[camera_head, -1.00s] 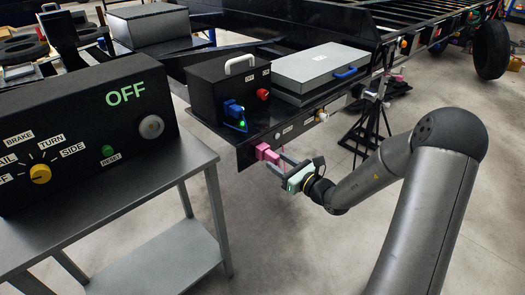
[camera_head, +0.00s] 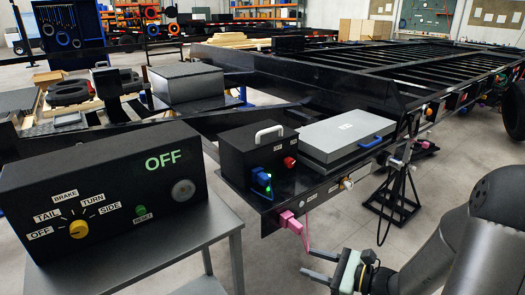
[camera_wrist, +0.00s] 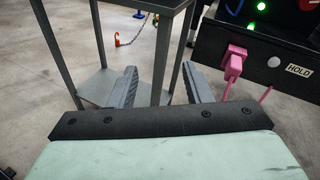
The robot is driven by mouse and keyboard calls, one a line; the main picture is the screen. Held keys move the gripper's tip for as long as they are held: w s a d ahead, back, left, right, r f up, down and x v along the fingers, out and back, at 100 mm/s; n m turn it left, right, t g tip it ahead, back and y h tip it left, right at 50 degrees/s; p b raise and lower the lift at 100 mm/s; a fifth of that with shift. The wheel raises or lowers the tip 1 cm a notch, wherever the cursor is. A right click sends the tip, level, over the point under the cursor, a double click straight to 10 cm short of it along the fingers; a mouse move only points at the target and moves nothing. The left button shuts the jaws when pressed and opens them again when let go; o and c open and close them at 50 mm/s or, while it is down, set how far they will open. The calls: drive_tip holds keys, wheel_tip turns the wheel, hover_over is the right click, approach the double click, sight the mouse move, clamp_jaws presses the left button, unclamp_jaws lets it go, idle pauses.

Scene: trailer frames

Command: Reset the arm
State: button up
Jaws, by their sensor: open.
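My gripper (camera_head: 318,266) is at the lower right of the head view, below and in front of the trailer's front edge. It is open and empty, and apart from everything around it. In the wrist view its two dark fingers (camera_wrist: 158,88) stand spread with nothing between them. A pink plug (camera_head: 291,222) sits at the trailer's front face, and a pink cord hangs from it. The pink plug also shows in the wrist view (camera_wrist: 234,62), to the right of the fingers and apart from them.
A black control box (camera_head: 110,190) reading OFF stands on a grey metal table (camera_head: 190,243) at left. A black box (camera_head: 255,155) with a blue plug and a grey case (camera_head: 345,136) sit on the trailer. A black jack stand (camera_head: 397,190) stands right of my gripper.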

drive_tip(key=s+a+r+n+g+h+p, duration=0.2)
drive_tip(key=s+a+r+n+g+p, duration=0.25)
drive_tip(key=s+r+n, duration=0.2)
drive_tip(key=s+a+r+n+g+h+p, duration=0.2)
drive_tip(key=s+a+r+n+g+p, duration=0.2)
drive_tip(key=s+r+n+g, duration=0.25)
drive_tip(key=s+d+r+n+t+h+p, duration=0.2)
drive_tip(key=s+d+r+n+h+p, duration=0.3)
drive_tip(key=r+n+h+p, duration=0.3)
wheel_tip(320, 180, up, 2)
drive_tip(key=shift+d+r+n+t+h, duration=0.2)
drive_tip(key=shift+d+n+t+h, duration=0.1)
drive_tip(key=shift+d+n+h, duration=0.5)
drive_tip(key=shift+d, duration=0.1)
idle(0.5)
